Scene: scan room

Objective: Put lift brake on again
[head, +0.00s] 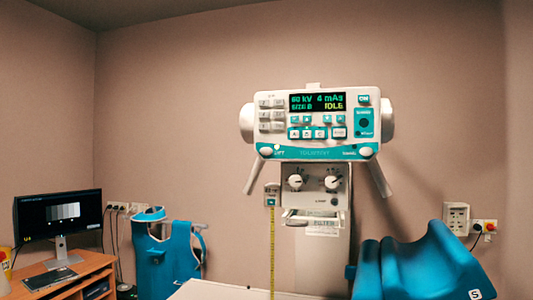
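The X-ray tube head (318,154) hangs ahead of me, white with a teal lower strip. Its display (317,102) reads 60 kV, 4 mAs and IDLE. At the lower left of the panel is a pale oval button (265,152), with small lettering beside it that seems to read LIFT. White handles slope down on both sides. Neither of my grippers is in view.
Below the head is a collimator box (316,187) with two dials and a hanging yellow tape (272,250). A desk with a monitor (59,222) stands left. Blue apron-like shapes stand at left (165,262) and right (425,265). A white surface edge (230,291) shows below.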

